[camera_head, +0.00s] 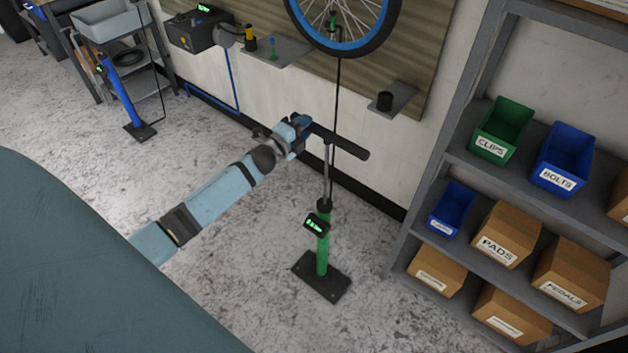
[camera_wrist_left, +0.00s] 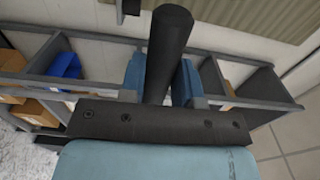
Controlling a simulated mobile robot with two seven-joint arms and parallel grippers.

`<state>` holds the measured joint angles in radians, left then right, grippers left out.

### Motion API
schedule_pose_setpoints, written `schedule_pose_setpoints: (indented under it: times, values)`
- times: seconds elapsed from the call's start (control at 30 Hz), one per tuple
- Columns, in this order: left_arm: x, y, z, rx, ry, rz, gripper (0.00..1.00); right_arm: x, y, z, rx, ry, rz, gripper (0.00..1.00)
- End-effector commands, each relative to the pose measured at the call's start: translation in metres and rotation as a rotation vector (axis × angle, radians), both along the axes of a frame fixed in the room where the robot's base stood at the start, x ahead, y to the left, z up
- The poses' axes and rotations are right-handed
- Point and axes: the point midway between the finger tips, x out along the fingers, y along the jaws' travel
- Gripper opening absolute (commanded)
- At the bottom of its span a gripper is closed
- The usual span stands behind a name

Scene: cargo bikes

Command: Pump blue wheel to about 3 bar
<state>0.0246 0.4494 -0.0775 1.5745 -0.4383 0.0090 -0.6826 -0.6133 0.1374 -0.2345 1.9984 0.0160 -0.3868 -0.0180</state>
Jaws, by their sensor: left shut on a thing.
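The wheel with the blue rim (camera_head: 350,48) hangs on the wall board at the top of the head view, partly cut off. A green floor pump (camera_head: 323,252) stands upright on the floor below it, with a lit green gauge (camera_head: 317,223) too small to read surely. Its hose (camera_head: 338,100) runs up to the wheel's valve area. The pump's black handle (camera_head: 347,146) is raised on its rod. My left gripper (camera_head: 300,125) is shut on the handle's left part. The handle also shows between the fingers in the left wrist view (camera_wrist_left: 167,50). My right gripper is out of view.
A grey shelf (camera_head: 455,140) with bins and cardboard boxes stands close on the right. A blue pump (camera_head: 122,95) stands at the left by a cart. Small wall shelves (camera_head: 280,52) hold fittings. The floor around the green pump is clear.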

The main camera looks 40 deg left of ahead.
Motion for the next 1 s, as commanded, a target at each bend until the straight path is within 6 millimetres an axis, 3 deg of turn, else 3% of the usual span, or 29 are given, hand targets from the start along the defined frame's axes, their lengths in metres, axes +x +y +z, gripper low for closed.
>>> schedule_pose_setpoints:
  times: [0.33,1.0]
  values:
    - [0.000,0.000,-0.006,-0.002,-0.002,0.000,0.00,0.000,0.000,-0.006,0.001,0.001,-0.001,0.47]
    - [-0.001,-0.001,-0.108,0.001,0.007,0.001,0.00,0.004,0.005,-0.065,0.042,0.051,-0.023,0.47]
